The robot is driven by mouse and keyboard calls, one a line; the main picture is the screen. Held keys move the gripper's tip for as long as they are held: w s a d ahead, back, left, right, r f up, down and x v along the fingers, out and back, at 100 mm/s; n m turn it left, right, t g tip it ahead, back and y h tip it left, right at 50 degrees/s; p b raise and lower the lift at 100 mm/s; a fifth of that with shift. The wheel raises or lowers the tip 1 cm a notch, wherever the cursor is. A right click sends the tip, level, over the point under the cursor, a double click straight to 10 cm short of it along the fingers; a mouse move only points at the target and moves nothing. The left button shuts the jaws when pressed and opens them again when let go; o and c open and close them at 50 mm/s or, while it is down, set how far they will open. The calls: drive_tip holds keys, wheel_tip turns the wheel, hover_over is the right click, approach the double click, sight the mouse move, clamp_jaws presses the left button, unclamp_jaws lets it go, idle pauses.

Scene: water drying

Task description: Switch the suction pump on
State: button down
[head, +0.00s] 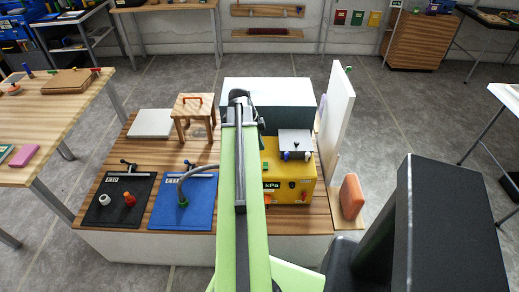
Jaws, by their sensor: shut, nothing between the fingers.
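The suction pump seems to be the yellow box (288,174) with a dark "kPa" display (271,185), on the right part of the wooden bench. Small red parts show low on its front, and my arm covers its left side. I cannot tell which part is the switch or whether it is on. My green arm reaches forward over the bench, left of the yellow box's visible face. My gripper (261,122) is a small dark shape at the arm's far end, near the back of the box. It is shut and empty; its fingertips are hard to make out.
A grey box (295,142) with small knobs sits on the yellow box. A blue mat (200,215) with a hose and a black mat (103,221) lie left. A wooden stool (194,106) stands behind them. A white panel (338,112) and orange block (351,196) are right.

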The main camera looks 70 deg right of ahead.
sight(264, 163)
drive_tip(key=b+x, duration=0.2)
drive_tip(key=x, duration=0.1)
drive_tip(key=b+x, duration=0.3)
drive_tip(key=w+b+x, duration=0.1)
drive_tip(key=b+x, duration=0.2)
drive_tip(key=shift+s+f, duration=0.1)
drive_tip(key=shift+f, duration=0.4)
drive_tip(key=shift+d+f+b, duration=0.15)
drive_tip(key=shift+f+b, duration=0.25)
drive_tip(key=shift+b, duration=0.1)
drive_tip(key=shift+r, duration=0.1)
drive_tip(key=shift+d+f+b, duration=0.35)
drive_tip(key=shift+f+b, duration=0.25)
drive_tip(key=shift+f, duration=0.05)
drive_tip(key=shift+w+d+r, duration=0.2)
drive_tip(key=shift+w+d, duration=0.1)
drive_tip(key=shift+w, duration=0.05)
drive_tip(key=shift+f, duration=0.1)
